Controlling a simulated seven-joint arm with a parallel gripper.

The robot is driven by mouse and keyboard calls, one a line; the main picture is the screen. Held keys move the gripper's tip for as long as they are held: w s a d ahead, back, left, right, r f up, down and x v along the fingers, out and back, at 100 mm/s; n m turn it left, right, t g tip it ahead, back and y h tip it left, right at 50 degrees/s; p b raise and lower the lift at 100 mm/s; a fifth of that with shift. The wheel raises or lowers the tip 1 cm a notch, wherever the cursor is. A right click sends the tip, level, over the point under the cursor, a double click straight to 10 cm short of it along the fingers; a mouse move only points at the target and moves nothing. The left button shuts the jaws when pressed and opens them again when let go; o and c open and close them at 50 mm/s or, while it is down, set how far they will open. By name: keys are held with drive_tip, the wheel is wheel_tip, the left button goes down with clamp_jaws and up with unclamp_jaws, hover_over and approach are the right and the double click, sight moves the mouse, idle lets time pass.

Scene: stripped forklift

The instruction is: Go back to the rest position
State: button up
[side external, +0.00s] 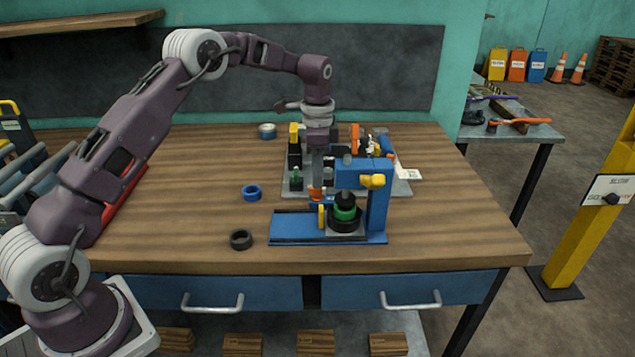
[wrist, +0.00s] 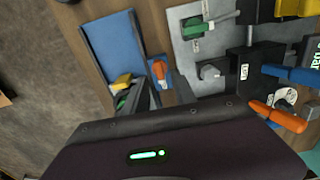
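The blue fixture (side external: 376,212) with a green and black stack stands right of my gripper. Several small parts stand on a grey plate (side external: 403,187) around and behind it. A blue ring (side external: 252,193) and a black ring (side external: 241,240) lie left. The table's (side external: 455,205) right side is clear.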

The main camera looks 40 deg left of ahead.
wheel_tip(320, 180, up, 4)
drive_tip(key=shift+f, duration=0.1)
